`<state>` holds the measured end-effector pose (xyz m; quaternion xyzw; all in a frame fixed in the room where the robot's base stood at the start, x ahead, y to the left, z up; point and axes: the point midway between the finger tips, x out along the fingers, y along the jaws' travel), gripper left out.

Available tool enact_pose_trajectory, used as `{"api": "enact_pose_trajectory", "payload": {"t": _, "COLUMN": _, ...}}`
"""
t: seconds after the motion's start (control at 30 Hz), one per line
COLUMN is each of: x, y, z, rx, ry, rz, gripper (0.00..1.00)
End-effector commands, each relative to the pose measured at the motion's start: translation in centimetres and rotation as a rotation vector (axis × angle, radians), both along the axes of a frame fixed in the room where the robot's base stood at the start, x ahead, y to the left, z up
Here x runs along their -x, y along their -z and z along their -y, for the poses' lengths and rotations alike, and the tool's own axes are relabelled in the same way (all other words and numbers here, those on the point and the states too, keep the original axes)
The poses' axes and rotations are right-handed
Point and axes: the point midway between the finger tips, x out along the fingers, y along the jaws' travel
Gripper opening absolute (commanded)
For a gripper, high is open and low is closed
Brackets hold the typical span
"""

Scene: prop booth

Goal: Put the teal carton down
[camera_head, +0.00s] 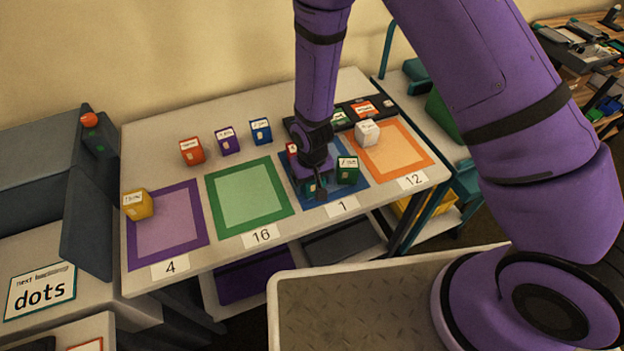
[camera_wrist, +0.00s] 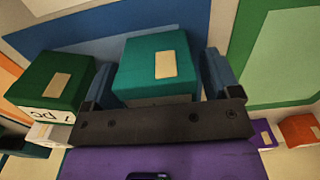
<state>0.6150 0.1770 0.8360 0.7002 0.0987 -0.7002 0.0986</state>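The teal carton (camera_wrist: 157,62), with a pale patch on its top, sits between the two fingers of my gripper (camera_wrist: 158,80) in the wrist view. The fingers are close along its two sides and look shut on it. In the head view my gripper (camera_head: 312,187) is low over the blue-bordered mat (camera_head: 362,181) with the number 1 card (camera_head: 343,206), and hides most of the carton. Whether the carton's base touches the mat cannot be told. A dark green carton (camera_head: 347,170) stands just right of my gripper; it is on the left in the wrist view (camera_wrist: 52,82).
Purple (camera_head: 135,230), green (camera_head: 220,222) and orange (camera_head: 418,150) mats share the table. A yellow carton (camera_head: 137,205) is at the purple mat's corner, a white one (camera_head: 367,132) on the orange mat. Red (camera_head: 192,151), purple (camera_head: 227,140) and blue (camera_head: 261,131) cartons stand behind. The green mat is empty.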

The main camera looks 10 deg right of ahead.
Motion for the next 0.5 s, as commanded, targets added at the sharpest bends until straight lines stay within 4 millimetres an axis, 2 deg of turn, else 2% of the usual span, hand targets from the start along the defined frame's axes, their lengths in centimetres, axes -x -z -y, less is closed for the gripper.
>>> {"api": "enact_pose_trajectory", "payload": {"t": 0.27, "x": 0.0, "y": -0.3, "z": 0.0, "rx": 0.000, "ry": 0.000, "rz": 0.001, "gripper": 0.83}}
{"api": "enact_pose_trajectory", "payload": {"t": 0.37, "x": -0.1, "y": -1.1, "z": 0.0, "rx": -0.001, "ry": 0.000, "rz": 0.002, "gripper": 0.83}}
{"api": "enact_pose_trajectory", "payload": {"t": 0.5, "x": -0.1, "y": -3.2, "z": -0.1, "rx": -0.002, "ry": 0.000, "rz": 0.004, "gripper": 0.83}}
